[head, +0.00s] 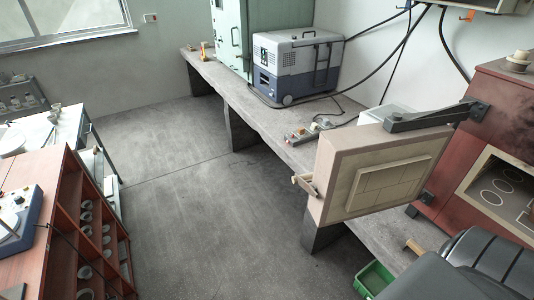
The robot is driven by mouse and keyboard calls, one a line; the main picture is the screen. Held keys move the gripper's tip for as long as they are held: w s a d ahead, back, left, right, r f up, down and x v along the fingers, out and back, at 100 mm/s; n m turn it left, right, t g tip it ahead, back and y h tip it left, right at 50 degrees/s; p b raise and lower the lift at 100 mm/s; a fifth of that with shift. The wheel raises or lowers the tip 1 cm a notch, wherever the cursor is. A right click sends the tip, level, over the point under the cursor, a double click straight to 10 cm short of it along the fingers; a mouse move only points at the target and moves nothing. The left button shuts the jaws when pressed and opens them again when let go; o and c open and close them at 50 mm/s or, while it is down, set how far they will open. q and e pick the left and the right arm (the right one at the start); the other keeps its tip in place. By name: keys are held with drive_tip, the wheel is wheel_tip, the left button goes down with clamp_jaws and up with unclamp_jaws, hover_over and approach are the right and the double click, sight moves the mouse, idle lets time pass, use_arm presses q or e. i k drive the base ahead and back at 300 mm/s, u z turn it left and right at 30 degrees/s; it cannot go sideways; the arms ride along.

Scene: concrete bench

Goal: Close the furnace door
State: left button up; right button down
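The furnace (456,164) is a dark red box on the bench at the right edge. Its front opening shows a pale chamber floor (497,192) with ring marks. The furnace door (340,170) stands wide open, swung out toward the left over the bench's front edge. It is a thick beige slab with its stepped inner face toward me. A dark hinge arm (425,117) joins its top to the furnace. A pale handle (304,183) sticks out at the door's far left edge. Neither of my grippers shows in this view.
The concrete bench (262,132) runs along the wall with a grey-blue portable cooler (296,67) and a small control box (302,134). A green crate (374,279) is below the door. A dark rounded form fills the bottom right. The floor (200,210) at centre is clear.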

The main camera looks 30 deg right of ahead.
sight(362, 171)
drive_tip(key=i, duration=3.95)
drive_tip(key=z, duration=3.6)
